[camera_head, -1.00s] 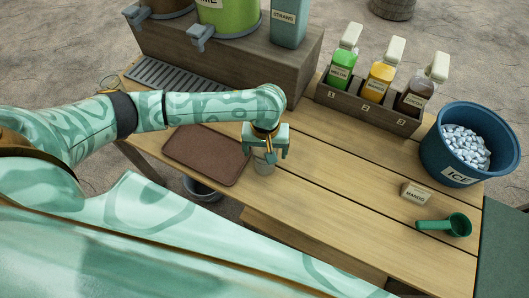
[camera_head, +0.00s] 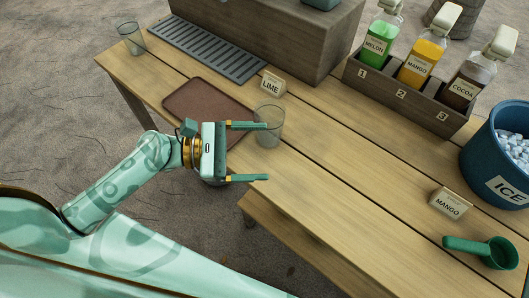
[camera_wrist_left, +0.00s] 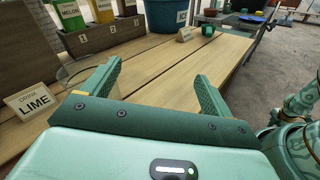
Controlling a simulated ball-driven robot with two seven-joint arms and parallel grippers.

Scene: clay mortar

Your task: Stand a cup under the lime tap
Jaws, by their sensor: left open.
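A clear cup (camera_head: 268,124) stands upright on the table, just right of the brown mat. My left gripper (camera_head: 266,152) is open and empty, its fingers level and pointing right; the upper fingertip overlaps the cup's near-left side in the head view, and I cannot tell if they touch. In the left wrist view the gripper (camera_wrist_left: 158,70) is open, with the cup's faint outline (camera_wrist_left: 68,74) beside the left finger. A second clear cup (camera_head: 130,38) stands at the table's far left corner. The lime tap is out of view. My right gripper is not in view.
A LIME card (camera_head: 271,86) stands behind the near cup. A slotted drip tray (camera_head: 208,50) lies before the wooden stand (camera_head: 275,38). A bottle rack (camera_head: 405,92), ice bucket (camera_head: 500,150), MANGO card (camera_head: 448,204) and green scoop (camera_head: 490,250) are rightward. The middle tabletop is clear.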

